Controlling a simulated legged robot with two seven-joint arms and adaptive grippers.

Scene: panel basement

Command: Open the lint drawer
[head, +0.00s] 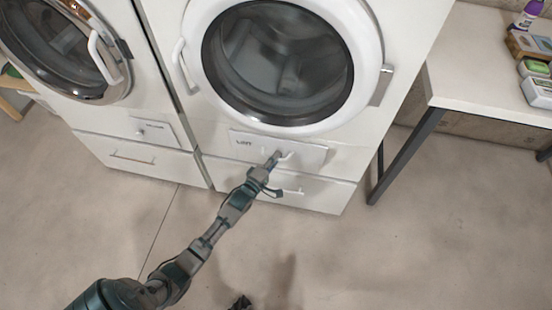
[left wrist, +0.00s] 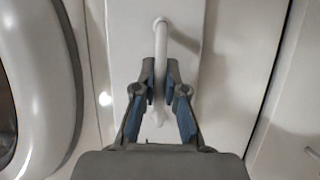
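The lint drawer (head: 309,155) is a white panel with dark lettering at its left, below the round door of the middle dryer. Its front looks about flush with the machine; I see no clear gap. Its white bar handle (left wrist: 161,45) shows in the left wrist view, running between my left gripper's fingers. My left gripper (head: 279,157) is at this handle in the head view and hides part of it. In the left wrist view the left gripper (left wrist: 160,72) has its fingertips close on both sides of the bar, shut on it. A small dark part at the head view's bottom edge may be my right gripper; its fingers cannot be made out.
A wider lower drawer (head: 325,193) with its own handle sits right below. A second machine (head: 90,125) stands at the left. A white table (head: 480,80) with dark legs and several small items stands at the right. The floor in front is clear.

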